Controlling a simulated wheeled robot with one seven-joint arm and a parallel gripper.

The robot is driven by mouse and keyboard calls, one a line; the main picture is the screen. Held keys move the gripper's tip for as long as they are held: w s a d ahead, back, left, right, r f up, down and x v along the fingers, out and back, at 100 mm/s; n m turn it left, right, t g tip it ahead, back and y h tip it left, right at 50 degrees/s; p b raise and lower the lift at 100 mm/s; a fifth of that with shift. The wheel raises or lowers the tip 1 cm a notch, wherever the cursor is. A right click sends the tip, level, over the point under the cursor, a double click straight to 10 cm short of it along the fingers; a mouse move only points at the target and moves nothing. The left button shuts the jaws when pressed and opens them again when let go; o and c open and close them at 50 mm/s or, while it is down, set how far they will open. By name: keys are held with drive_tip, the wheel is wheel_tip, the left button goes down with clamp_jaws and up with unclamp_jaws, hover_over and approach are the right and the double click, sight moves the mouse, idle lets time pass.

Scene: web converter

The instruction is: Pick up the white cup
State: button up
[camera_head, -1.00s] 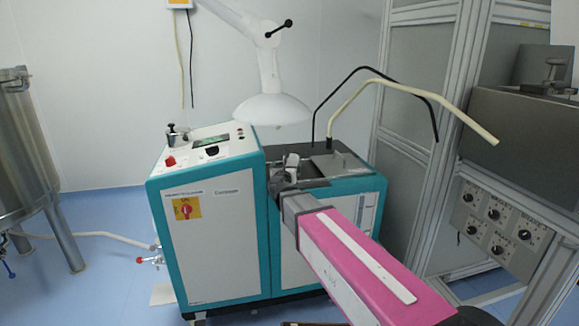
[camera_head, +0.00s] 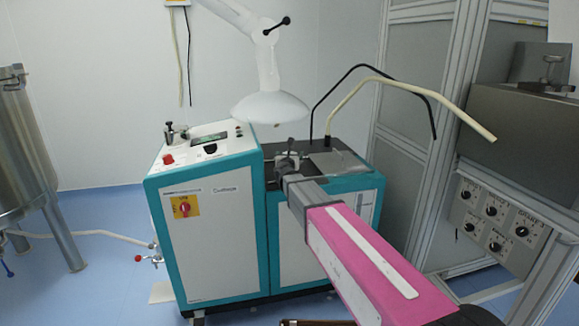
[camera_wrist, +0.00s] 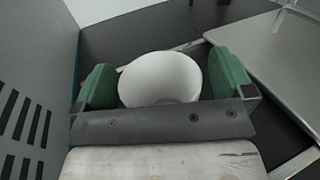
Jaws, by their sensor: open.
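The white cup (camera_wrist: 160,80) shows in the wrist view as a smooth, rounded white shape between the two green fingers of my gripper (camera_wrist: 165,74). The fingers are open, one on each side of the cup. The right finger is close to the cup's side; I cannot tell whether either finger touches it. In the head view my gripper (camera_head: 288,160) is small and over the dark top of the teal machine (camera_head: 325,165). I cannot make out the cup there.
A white lamp head (camera_head: 270,108) hangs above the machine. A black bent tube and a cream bent tube (camera_head: 400,83) rise behind my gripper. The machine's taller control cabinet (camera_head: 205,215) stands to the left. A grey frame (camera_head: 440,160) is at the right.

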drive_tip(key=shift+c, duration=0.3)
drive_tip(key=c, duration=0.9)
drive_tip(key=shift+c, duration=0.2)
